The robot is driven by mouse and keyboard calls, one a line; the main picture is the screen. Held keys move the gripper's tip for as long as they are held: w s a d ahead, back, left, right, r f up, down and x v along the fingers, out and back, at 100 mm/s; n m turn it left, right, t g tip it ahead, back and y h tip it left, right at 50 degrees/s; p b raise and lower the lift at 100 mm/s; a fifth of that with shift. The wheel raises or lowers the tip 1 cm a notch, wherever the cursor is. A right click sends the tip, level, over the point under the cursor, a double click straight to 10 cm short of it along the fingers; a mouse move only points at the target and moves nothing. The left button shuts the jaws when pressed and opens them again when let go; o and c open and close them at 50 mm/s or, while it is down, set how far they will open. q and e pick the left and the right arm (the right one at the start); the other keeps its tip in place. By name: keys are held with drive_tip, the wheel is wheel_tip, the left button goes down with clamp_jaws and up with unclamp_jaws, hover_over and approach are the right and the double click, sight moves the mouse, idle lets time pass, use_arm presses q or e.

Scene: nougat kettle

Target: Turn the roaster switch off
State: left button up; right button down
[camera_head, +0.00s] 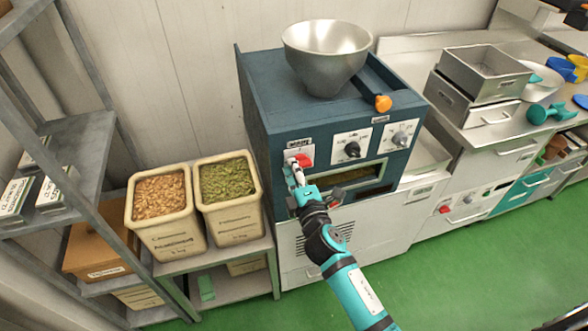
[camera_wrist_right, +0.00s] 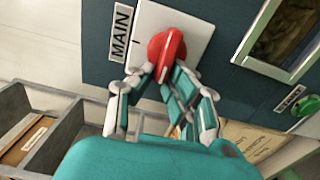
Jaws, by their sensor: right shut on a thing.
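The roaster (camera_head: 270,105) is a dark blue cabinet with a steel hopper on top. Its red switch (camera_head: 304,160) is on a white plate at the upper left of the front panel, under a label. In the right wrist view the red switch (camera_wrist_right: 167,55) is a rotary knob beside a label reading MAIN. My right gripper (camera_head: 297,175) reaches up to it from below. In the wrist view the fingers of my right gripper (camera_wrist_right: 163,80) are closed on the knob's lower part, one on each side. My left gripper is not in view.
Bins of nuts (camera_head: 160,197) and green pistachios (camera_head: 228,180) stand left. A green button (camera_wrist_right: 305,105) is at the wrist view's right.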

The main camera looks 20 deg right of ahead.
drive_tip(key=c, duration=1.3)
unclamp_jaws()
drive_tip(key=shift+c, duration=0.2)
drive_tip(key=s, duration=1.2)
drive_tip(key=shift+d, duration=0.2)
drive_tip(key=shift+f, duration=0.15)
